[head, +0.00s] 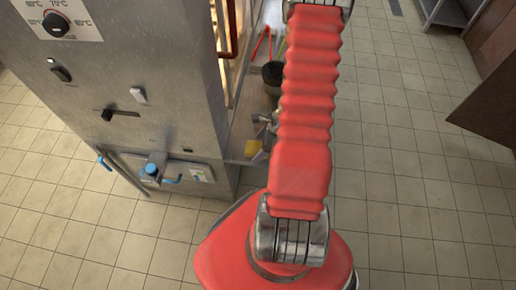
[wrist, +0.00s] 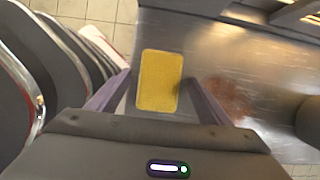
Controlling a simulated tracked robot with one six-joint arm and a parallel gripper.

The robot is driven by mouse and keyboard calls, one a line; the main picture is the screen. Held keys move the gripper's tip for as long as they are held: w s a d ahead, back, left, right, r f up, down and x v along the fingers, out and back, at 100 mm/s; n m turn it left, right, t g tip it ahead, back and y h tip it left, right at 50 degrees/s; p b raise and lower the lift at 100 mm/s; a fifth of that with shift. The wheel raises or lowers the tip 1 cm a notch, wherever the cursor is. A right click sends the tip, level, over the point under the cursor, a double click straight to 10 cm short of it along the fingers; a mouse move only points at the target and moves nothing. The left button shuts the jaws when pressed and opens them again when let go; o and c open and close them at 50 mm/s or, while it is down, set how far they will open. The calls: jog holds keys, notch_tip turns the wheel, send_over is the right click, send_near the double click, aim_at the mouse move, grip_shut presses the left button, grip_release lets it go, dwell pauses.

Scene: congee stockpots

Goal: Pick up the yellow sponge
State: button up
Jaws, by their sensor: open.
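The yellow sponge (wrist: 159,80) lies flat on a metal surface in the wrist view, a rounded rectangle with its long side running up the picture. My gripper (wrist: 160,92) is open, with one finger to the left of the sponge and one to the right, and a gap on each side. I cannot tell the height of the fingers above the surface. In the head view a small patch of the sponge (head: 253,148) shows beside the steel cabinet, left of my red arm.
A steel cabinet (head: 150,75) with a dial, switches and a blue-handled valve (head: 151,169) stands at the left. A dark pot (head: 272,73) is on the metal counter (wrist: 215,60). A brown panel (head: 485,105) is at the right. The tiled floor (head: 400,150) right of my arm is clear.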

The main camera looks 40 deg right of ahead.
aim_at(259, 148)
jog(key=shift+c, duration=0.6)
jog(key=c, duration=1.1)
jog(key=shift+r, duration=0.1)
notch_tip(259, 148, up, 10)
jog(key=shift+r, duration=0.15)
dwell(0.4)
jog(key=o, duration=0.6)
jog(key=shift+c, duration=0.2)
jog(key=c, duration=0.4)
